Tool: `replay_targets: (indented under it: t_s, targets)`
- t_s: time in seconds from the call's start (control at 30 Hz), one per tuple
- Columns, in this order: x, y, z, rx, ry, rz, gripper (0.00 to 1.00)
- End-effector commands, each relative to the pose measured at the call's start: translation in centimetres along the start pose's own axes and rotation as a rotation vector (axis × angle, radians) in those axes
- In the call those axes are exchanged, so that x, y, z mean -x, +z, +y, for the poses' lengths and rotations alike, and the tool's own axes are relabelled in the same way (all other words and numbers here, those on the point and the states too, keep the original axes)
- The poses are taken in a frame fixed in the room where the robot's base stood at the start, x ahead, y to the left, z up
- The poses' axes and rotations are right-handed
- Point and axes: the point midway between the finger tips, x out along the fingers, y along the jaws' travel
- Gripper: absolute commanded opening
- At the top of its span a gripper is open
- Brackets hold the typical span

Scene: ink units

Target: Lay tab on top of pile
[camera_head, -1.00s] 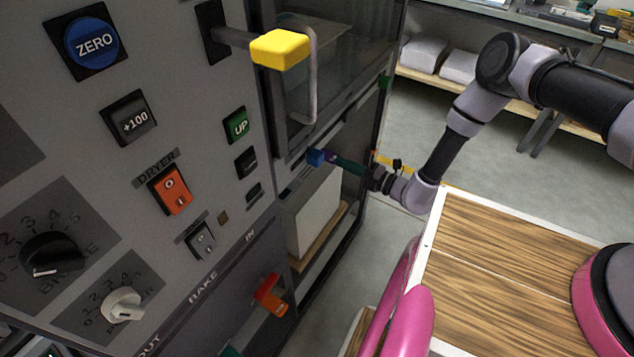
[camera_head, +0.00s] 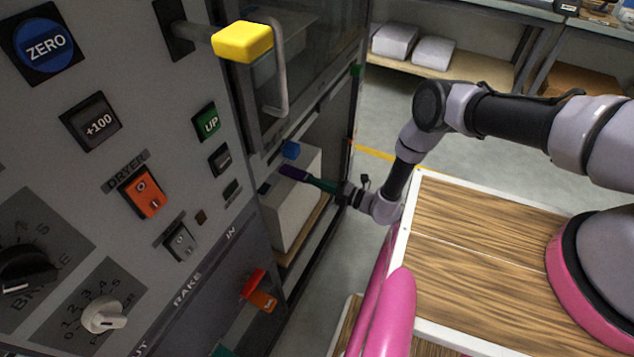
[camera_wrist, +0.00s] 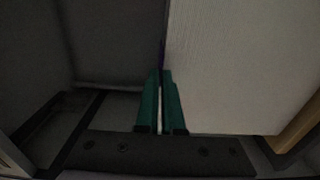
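A small blue block (camera_head: 291,150), probably the tab, shows at the upper edge of the bay, above the white pile (camera_head: 290,212). The pile stands upright inside the open bay and fills the right of the wrist view (camera_wrist: 235,70).
A grey control panel with a yellow-knobbed handle (camera_head: 243,42) stands at left. A red-orange lever (camera_head: 259,290) sits below the bay. A wood-topped surface (camera_head: 480,235) lies at right, beyond my pink bars. Shelves with white stacks (camera_head: 433,53) stand behind open floor.

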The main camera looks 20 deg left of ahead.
Motion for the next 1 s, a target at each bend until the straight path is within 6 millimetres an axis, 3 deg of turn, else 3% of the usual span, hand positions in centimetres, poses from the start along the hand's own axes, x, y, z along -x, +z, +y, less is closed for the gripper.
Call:
replay_targets:
  t_s: [0.23, 0.3, 0.33, 0.7, 0.87, 1.0]
  targets:
    - [0.0, 0.0, -0.3, 0.0, 0.001, -0.001, 0.0]
    - [0.0, 0.0, -0.2, 0.0, 0.001, -0.001, 0.31]
    - [0.0, 0.0, -0.2, 0.0, 0.001, -0.001, 0.34]
    - [0.0, 0.0, 0.1, 0.0, 0.0, 0.001, 0.34]
    - [2.4, 0.2, 0.0, -0.003, -0.003, -0.005, 0.34]
    - [5.5, 0.2, 0.0, -0.004, -0.002, -0.006, 0.34]
